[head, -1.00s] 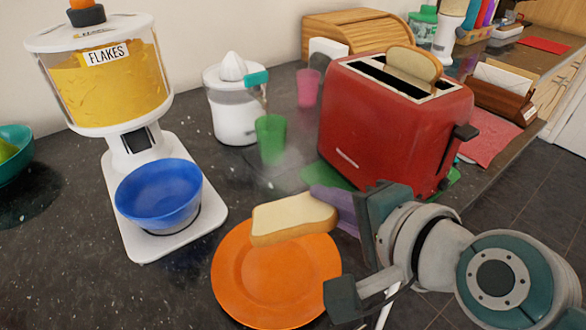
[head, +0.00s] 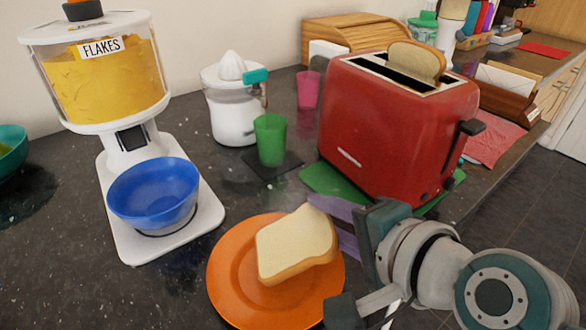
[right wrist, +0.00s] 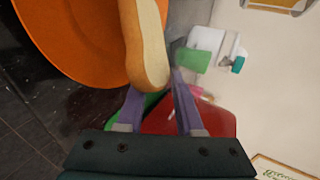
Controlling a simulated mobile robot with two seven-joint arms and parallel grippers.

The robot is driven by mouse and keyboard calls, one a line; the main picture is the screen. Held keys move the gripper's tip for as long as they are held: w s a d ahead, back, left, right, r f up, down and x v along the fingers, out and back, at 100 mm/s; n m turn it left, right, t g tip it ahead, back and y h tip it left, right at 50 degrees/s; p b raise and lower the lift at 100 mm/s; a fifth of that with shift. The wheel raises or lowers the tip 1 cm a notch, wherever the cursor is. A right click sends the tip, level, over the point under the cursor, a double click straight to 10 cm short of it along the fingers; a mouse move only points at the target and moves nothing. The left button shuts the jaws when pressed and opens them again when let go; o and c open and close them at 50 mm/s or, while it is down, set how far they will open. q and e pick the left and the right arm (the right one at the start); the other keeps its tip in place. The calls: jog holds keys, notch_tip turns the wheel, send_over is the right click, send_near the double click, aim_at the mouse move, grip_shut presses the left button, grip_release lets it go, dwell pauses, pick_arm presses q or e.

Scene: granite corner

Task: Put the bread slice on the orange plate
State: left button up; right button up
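The bread slice (head: 294,243) is over the orange plate (head: 228,283) in the head view, its pale face turned up towards the camera. My right gripper (head: 335,216) comes in from the right with its purple fingers at the slice's right edge. In the right wrist view the slice (right wrist: 150,45) shows nearly edge-on between the fingertips (right wrist: 157,88), and the plate (right wrist: 75,40) lies to its left. The gripper appears shut on the slice. I cannot tell whether the slice's lower edge touches the plate. My left gripper is not in view.
A red toaster (head: 395,125) with another slice (head: 417,60) stands just behind my right gripper. A blue bowl (head: 153,195) under the flakes dispenser (head: 105,85) is left of the plate. A green cup (head: 270,140) and a white juicer (head: 230,105) stand behind.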

jog(key=p+v, duration=0.5)
jog(key=v, duration=0.2)
jog(key=shift+s+d+r, duration=0.1)
jog(key=shift+s+r, duration=0.05)
jog(key=shift+r, duration=0.05)
jog(key=shift+s+d, duration=0.15)
jog(key=shift+s, duration=0.1)
jog(key=s+r+n+g+p, duration=0.2)
jog(key=s+r+n+p, duration=0.25)
jog(key=r+p, duration=0.35)
jog(key=s+d+r+n+g+h, duration=0.4)
jog(key=s+d+n+g+h, duration=0.15)
jog(key=s+d+n, duration=0.45)
jog(key=w+r+p+v, duration=0.1)
jog(key=w+p+v, duration=0.2)
jog(key=p+v, duration=1.1)
jog(key=w+a+p+v, duration=0.1)
jog(key=w+p+v, duration=0.2)
jog(key=p+v, duration=1.1)
jog(key=shift+r+p, duration=0.65)
jog(key=shift+p, duration=0.25)
